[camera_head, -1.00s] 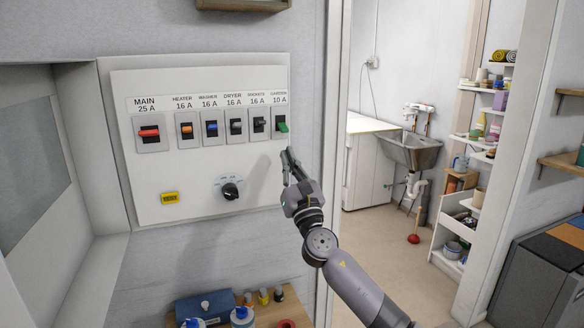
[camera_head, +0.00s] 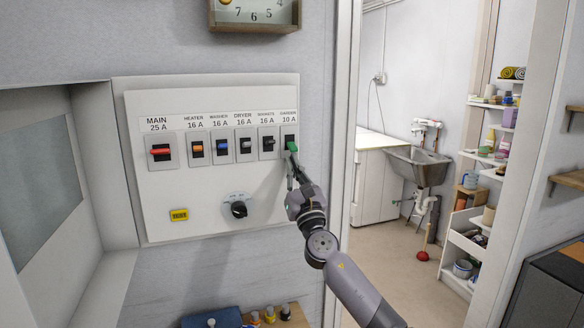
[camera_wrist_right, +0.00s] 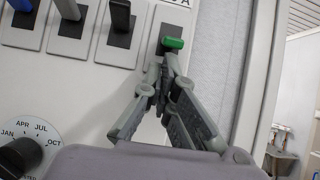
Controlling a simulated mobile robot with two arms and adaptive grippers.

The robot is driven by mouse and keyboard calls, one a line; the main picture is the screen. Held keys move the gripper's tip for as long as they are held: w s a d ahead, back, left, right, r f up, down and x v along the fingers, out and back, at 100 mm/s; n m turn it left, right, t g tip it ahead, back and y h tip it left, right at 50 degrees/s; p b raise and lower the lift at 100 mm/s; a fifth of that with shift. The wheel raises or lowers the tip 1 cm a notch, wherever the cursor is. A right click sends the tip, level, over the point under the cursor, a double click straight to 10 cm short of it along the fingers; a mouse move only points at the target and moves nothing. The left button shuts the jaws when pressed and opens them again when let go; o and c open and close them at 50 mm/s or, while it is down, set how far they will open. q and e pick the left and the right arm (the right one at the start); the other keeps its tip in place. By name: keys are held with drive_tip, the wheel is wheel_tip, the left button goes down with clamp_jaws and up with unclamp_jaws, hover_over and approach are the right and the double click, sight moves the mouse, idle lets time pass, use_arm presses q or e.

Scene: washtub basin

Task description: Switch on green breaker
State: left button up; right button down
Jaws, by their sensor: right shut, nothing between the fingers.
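The green breaker switch (camera_head: 292,147) is the rightmost in the row on the white panel, under a "10 A" label. Its green lever sticks out low on its dark slot; it also shows in the right wrist view (camera_wrist_right: 173,43). My right gripper (camera_head: 291,161) is shut and empty, its fingertips just below the green lever. In the right wrist view the closed fingertips (camera_wrist_right: 161,70) are right under the lever; I cannot tell whether they touch it. My left gripper is not in view.
Other breakers sit to the left, with the red main switch (camera_head: 160,152) farthest. A door frame stands close right of the panel. A sink (camera_head: 419,165) and shelves are beyond.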

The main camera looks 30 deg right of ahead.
drive_tip(key=shift+s+a+r+p, duration=0.1)
drive_tip(key=shift+s+r+p, duration=0.3)
idle(0.6)
drive_tip(key=shift+s+a+r+p, duration=0.1)
drive_tip(key=shift+s+r+p, duration=0.25)
drive_tip(key=shift+r+p, duration=0.1)
drive_tip(key=shift+s+a+r+p, duration=0.1)
drive_tip(key=shift+s+r+p, duration=0.35)
drive_tip(key=shift+r+p, duration=0.35)
